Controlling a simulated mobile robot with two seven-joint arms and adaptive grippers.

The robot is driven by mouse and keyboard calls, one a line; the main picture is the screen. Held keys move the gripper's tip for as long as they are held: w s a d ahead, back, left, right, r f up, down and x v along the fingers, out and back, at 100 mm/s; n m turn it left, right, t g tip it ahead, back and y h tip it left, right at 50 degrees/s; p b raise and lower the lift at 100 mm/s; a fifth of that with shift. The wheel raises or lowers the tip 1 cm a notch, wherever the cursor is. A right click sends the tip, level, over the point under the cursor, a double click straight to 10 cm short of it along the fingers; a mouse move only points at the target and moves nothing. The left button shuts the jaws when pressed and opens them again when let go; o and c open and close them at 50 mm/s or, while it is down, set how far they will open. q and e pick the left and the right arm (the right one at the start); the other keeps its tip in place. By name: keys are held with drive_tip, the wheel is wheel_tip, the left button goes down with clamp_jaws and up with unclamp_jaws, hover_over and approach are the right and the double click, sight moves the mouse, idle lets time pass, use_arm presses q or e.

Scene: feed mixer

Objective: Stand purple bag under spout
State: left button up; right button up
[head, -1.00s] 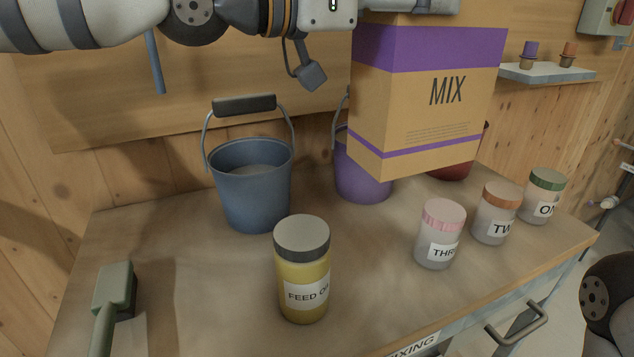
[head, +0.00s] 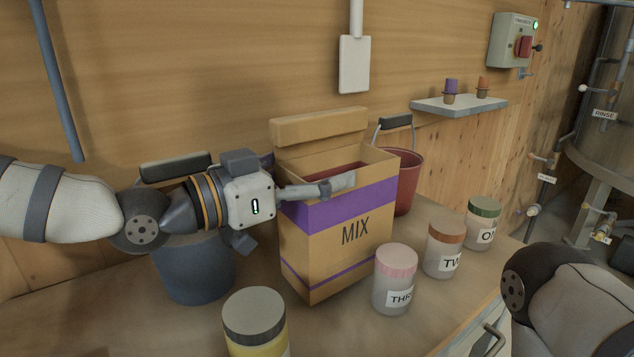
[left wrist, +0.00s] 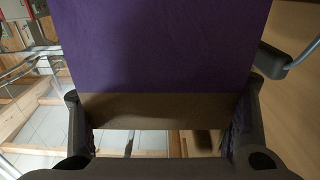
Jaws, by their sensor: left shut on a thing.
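The purple-banded bag marked MIX (head: 338,250) is upright with its top open and its flap raised at the back. My left gripper (head: 322,188) is shut on the bag's upper part, reaching in from the left. In the left wrist view the bag's purple band (left wrist: 160,45) fills the upper middle, with the gripper's fingers (left wrist: 160,120) at either side. The bag is over the table behind the pink-lidded jar; I cannot tell if its base touches the table. No spout is clearly identifiable. My right gripper is out of view; part of my right arm shows at lower right.
A blue bucket (head: 195,270) stands left of the bag, a red bucket (head: 409,180) behind it at right. Jars with pink (head: 394,280), orange (head: 444,248) and green lids (head: 482,223) stand at right, a feed jar (head: 254,325) in front. A wall shelf (head: 460,106) holds two stoppers.

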use_arm(q)
wheel_tip(320, 180, down, 2)
drive_tip(key=shift+f, duration=0.25)
drive_tip(key=o, duration=1.2)
